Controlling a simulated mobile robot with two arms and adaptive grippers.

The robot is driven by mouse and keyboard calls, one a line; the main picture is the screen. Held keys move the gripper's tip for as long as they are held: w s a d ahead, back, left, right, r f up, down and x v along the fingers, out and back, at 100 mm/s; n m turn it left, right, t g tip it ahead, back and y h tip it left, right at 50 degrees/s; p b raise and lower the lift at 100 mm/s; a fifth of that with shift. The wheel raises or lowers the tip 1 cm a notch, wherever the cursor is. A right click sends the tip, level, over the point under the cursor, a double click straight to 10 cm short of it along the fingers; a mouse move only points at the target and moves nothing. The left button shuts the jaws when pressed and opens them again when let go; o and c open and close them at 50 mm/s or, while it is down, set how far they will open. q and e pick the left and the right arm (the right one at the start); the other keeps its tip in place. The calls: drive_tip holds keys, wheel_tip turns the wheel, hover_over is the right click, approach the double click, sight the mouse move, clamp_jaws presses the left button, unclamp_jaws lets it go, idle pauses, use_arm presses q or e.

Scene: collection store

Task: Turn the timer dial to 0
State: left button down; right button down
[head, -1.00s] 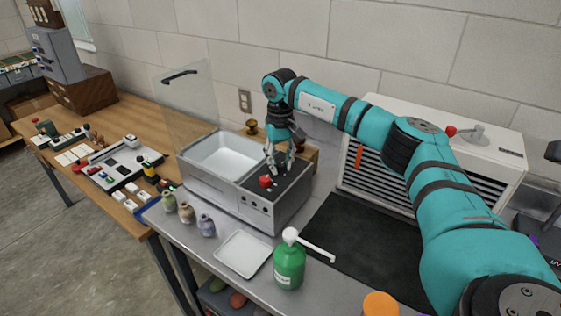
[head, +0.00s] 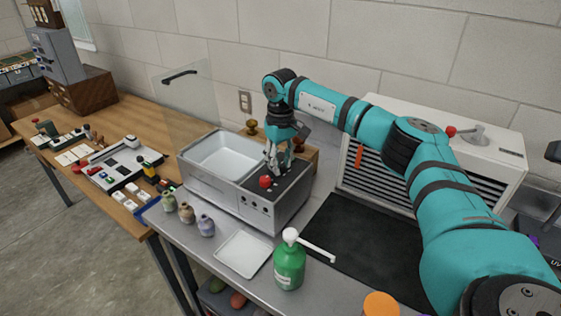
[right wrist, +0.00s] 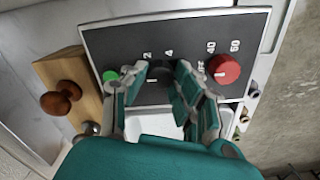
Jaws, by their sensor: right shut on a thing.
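A metal bath unit (head: 262,210) with a white basin stands on the bench, with a dark control panel (right wrist: 120,40) on its right part. In the right wrist view my right gripper (right wrist: 159,82) is shut on a dark dial (right wrist: 158,72), beside the printed marks 2 and 4. The fingers hide much of the dial, and its pointer cannot be made out. A red knob (right wrist: 224,69) with marks 40 and 60 sits right of the fingers, apart from them. In the head view my right gripper (head: 279,165) is above the panel, behind the red knob (head: 265,182). My left gripper is not seen.
A green knob or button (right wrist: 110,75) is close left of the fingers. A wooden block with a brown knob (right wrist: 62,97) stands beside the unit. A white tray (head: 243,254), green pump bottle (head: 289,265) and small jars (head: 186,212) stand in front. A black mat (head: 360,240) lies clear.

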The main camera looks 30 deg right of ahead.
drive_tip(key=c, duration=1)
unclamp_jaws()
drive_tip(key=shift+r, duration=0.15)
wheel_tip(320, 180, up, 12)
drive_tip(key=shift+f, duration=0.1)
